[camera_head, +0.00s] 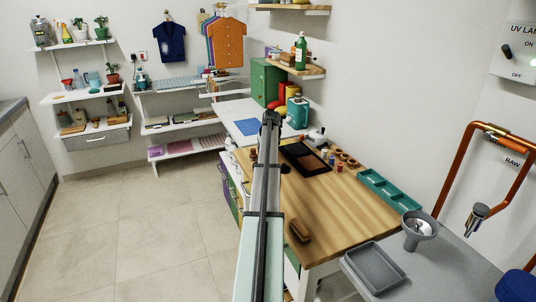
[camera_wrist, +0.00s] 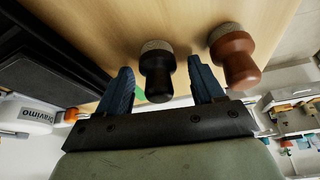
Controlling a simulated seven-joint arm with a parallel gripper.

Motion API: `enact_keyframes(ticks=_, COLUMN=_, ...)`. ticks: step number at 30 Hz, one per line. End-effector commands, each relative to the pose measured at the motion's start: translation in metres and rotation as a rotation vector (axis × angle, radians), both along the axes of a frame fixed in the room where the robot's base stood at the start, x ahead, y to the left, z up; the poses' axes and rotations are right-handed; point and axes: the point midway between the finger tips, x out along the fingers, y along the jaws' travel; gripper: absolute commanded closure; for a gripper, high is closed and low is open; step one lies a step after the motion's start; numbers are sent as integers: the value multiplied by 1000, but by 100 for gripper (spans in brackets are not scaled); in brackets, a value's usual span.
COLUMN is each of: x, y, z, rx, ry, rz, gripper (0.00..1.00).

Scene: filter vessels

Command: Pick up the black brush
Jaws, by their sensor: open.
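The black brush (camera_wrist: 157,75) has a rounded black handle and a grey bristle end on the light wood surface (camera_wrist: 110,25). In the wrist view it shows between my two blue fingers, with a gap on each side. My gripper (camera_wrist: 160,68) is open and empty; how far the brush sits in depth between the fingers is hard to tell. In the head view my gripper (camera_head: 271,118) is at the end of my arm, over the wooden worktop (camera_head: 345,208). I cannot make out the black brush there.
A similar brown-handled brush (camera_wrist: 234,58) stands just right of my right finger in the wrist view. A dark tray (camera_head: 305,157), teal tray (camera_head: 388,190) and brown scrub brush (camera_head: 299,229) lie on the worktop. A white Gravimo device (camera_wrist: 25,115) is at the left of the wrist view.

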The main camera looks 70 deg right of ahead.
Motion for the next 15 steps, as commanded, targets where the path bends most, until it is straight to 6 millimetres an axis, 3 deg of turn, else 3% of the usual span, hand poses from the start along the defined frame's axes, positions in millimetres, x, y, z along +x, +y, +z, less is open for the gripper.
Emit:
enact_keyframes(ticks=2, x=0, y=0, z=0, rx=0, ry=0, rz=0, gripper=38)
enact_keyframes(ticks=15, x=0, y=0, z=0, rx=1, ry=1, rz=0, gripper=80)
